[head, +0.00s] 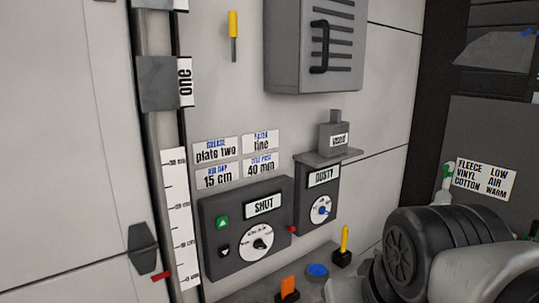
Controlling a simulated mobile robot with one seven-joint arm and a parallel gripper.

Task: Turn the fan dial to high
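Two dials show on the wall in the head view, and I cannot tell which is the fan dial. One dial (262,242) has a white face and a black knob, on a dark grey box (222,258) labelled SHUT. The other dial (321,209) has a white face and a blue knob, on a smaller grey box (305,229) labelled DUSTY. The marks around both faces are too small to read, so their settings are unclear. My gripper is not in view; only black and grey parts of my arm fill the lower right.
The SHUT box also has a green up button (222,222) and a black down button (225,252). Below the boxes are an orange item (289,284), a blue round piece (317,270) and a yellow stick (344,238). A grey cabinet (290,48) hangs above.

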